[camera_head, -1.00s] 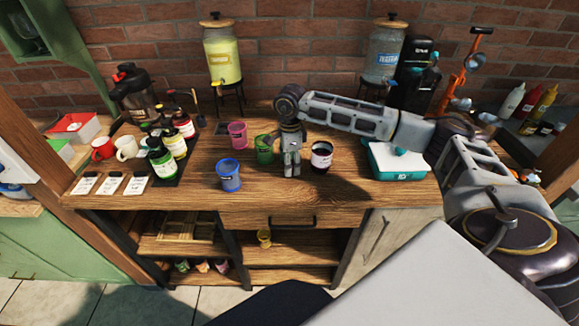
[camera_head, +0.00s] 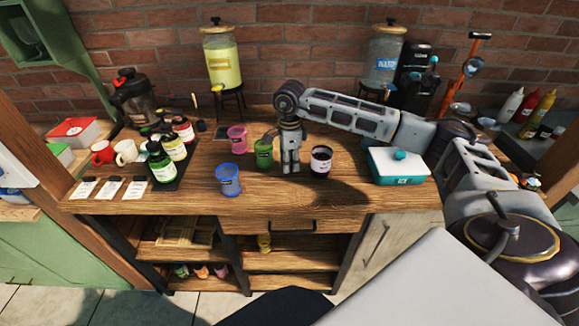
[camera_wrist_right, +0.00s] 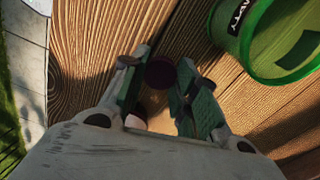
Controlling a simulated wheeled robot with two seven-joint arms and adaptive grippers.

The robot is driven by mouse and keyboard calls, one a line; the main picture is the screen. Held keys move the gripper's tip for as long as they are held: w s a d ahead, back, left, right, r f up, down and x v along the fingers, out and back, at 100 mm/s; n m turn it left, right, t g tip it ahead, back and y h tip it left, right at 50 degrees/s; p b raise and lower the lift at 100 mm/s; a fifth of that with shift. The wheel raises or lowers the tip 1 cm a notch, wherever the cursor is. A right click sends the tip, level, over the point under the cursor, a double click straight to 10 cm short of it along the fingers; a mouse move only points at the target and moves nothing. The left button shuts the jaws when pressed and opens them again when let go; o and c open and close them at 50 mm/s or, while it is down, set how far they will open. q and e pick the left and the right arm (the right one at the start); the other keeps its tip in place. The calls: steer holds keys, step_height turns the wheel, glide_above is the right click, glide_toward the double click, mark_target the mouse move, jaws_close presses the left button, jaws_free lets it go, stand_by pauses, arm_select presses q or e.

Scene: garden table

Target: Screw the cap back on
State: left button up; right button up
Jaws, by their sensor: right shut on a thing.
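My right gripper (camera_head: 290,170) points down at the middle of the table, between a green cup (camera_head: 264,155) and a white-labelled cup with dark contents (camera_head: 321,162). In the right wrist view its fingers (camera_wrist_right: 160,85) are closed around a small dark round thing (camera_wrist_right: 161,72), which looks like a cap. Several bottles stand on a dark tray at the left: a green-labelled one (camera_head: 161,165), a yellow-labelled one (camera_head: 174,146) and a red-labelled one (camera_head: 184,130). I cannot tell which bottle the cap fits. My left gripper is not in view.
A blue cup (camera_head: 228,180) and a pink cup (camera_head: 237,138) stand left of the gripper. The green cup is close beside it in the wrist view (camera_wrist_right: 240,45). A teal-and-white box (camera_head: 398,167) is at the right. The front middle of the table is clear.

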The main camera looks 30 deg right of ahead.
step_height(320, 180, up, 7)
steer(key=shift+r, duration=0.35)
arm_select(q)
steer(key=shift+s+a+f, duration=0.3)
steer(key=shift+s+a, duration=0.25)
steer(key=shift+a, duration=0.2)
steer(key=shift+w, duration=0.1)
